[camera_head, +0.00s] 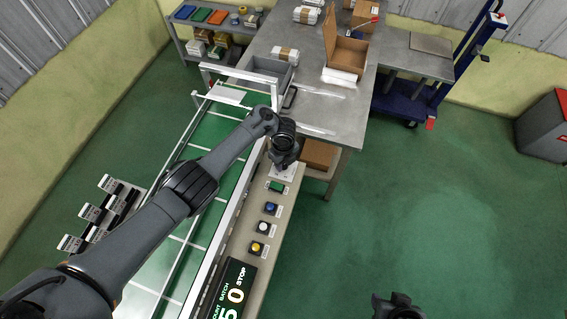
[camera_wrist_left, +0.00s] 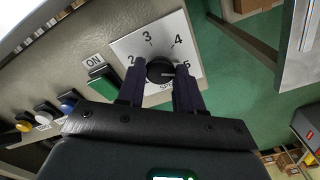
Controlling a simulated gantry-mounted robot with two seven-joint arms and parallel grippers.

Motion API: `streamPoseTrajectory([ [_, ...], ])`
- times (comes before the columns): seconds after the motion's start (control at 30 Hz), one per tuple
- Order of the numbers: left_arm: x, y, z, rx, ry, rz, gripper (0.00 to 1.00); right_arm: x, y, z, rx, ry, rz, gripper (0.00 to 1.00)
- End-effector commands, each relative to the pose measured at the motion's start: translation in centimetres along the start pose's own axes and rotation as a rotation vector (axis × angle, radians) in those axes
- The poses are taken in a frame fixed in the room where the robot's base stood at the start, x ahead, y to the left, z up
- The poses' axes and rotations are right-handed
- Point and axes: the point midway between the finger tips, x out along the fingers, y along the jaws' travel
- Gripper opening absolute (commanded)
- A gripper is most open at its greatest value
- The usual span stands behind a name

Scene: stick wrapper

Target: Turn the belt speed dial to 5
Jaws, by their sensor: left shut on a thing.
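The belt speed dial (camera_wrist_left: 159,68) is a round black knob on a white plate (camera_wrist_left: 126,48) printed with numbers; 2, 3, 4 and 5 show. A pale mark on the knob points right, towards the 5; its exact alignment is hard to tell. My left gripper (camera_wrist_left: 160,82) has one dark finger on each side of the knob and is shut on it. In the head view my left gripper (camera_head: 284,158) is over the far end of the control panel and hides the dial. Part of my right arm's end (camera_head: 396,306) shows at the bottom edge; its fingers are unclear.
A green ON button (camera_head: 276,187) and blue, white and yellow buttons (camera_head: 257,247) line the panel. The conveyor belt (camera_head: 207,140) runs alongside it. A steel table (camera_head: 330,105) stands beyond. Open green floor is on the right.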

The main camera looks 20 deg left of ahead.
Motion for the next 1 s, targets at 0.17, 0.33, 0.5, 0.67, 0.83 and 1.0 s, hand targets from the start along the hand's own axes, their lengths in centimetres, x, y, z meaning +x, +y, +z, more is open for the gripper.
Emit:
streamPoseTrajectory([
  [0.17, 0.07, 0.03, 0.01, 0.046, 0.000, 0.000, 0.05, 0.30, -0.01, 0.09, 0.000, 0.000, 0.000, 0.43],
  [0.33, 0.03, 0.02, 0.01, 0.062, 0.000, 0.000, 0.05, 0.34, 0.02, 0.11, -0.001, 0.000, 0.001, 0.43],
  [0.5, 0.02, 0.02, 0.01, 0.064, 0.000, 0.000, 0.05, 0.34, 0.13, 0.14, -0.006, -0.001, 0.005, 0.43],
  [0.67, 0.01, 0.02, 0.00, 0.064, 0.000, 0.000, 0.05, 0.35, 0.22, 0.16, -0.009, -0.001, 0.007, 0.43],
  [0.83, 0.01, 0.02, 0.00, 0.063, 0.000, 0.000, 0.60, 0.34, 0.22, 0.16, -0.009, -0.001, 0.007, 0.43],
  [1.0, 0.01, 0.01, -0.01, 0.063, 0.000, 0.000, 0.61, 0.34, 0.20, 0.15, -0.008, -0.001, 0.007, 0.43],
])
